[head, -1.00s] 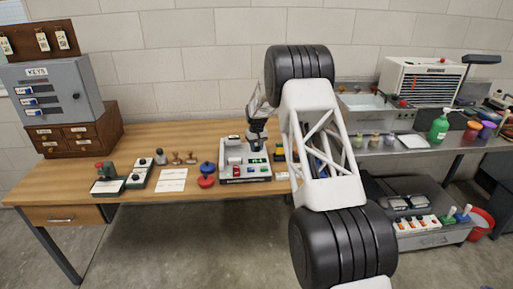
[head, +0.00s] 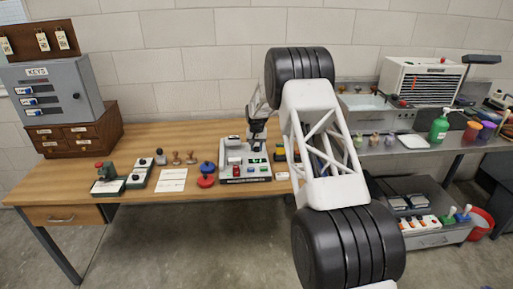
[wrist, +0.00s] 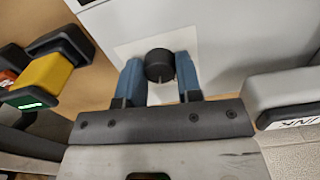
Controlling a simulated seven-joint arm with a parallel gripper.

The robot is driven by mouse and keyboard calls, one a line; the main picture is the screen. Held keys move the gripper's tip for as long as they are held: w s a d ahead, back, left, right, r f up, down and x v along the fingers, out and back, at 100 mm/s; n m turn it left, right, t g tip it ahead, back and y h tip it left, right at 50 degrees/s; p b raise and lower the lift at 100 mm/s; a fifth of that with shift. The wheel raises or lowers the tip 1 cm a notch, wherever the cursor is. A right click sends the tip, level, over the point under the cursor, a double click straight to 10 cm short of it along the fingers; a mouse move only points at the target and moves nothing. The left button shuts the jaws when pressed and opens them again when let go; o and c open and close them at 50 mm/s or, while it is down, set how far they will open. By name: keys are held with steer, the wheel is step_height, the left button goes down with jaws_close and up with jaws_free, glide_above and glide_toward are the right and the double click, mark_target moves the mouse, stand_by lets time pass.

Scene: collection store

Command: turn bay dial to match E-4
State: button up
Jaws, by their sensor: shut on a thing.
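The bay dial (wrist: 159,66) is a round black knob on a pale square plate in the wrist view. A thin mark shows on its near side. My gripper (wrist: 158,72) has its two blue fingers on either side of the knob and is shut on it. In the head view my gripper (head: 257,128) points down over the grey console (head: 226,173) on the wooden desk, and the dial is hidden there. A green display (head: 256,161) is lit on the console, but its text is too small to read. I cannot read an E-4 marking anywhere.
A yellow-and-black device (wrist: 52,78) with a green display lies left of the dial in the wrist view. In the head view, red and blue knobs (head: 206,181), a paper sheet (head: 172,181) and stamps stand left of the console. A steel sink bench (head: 400,148) is at right.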

mark_target(257, 147)
steer(key=o, duration=0.9)
steer(key=shift+r, duration=0.1)
step_height(257, 147, up, 7)
steer(key=shift+f, duration=0.15)
steer(key=shift+r, duration=0.45)
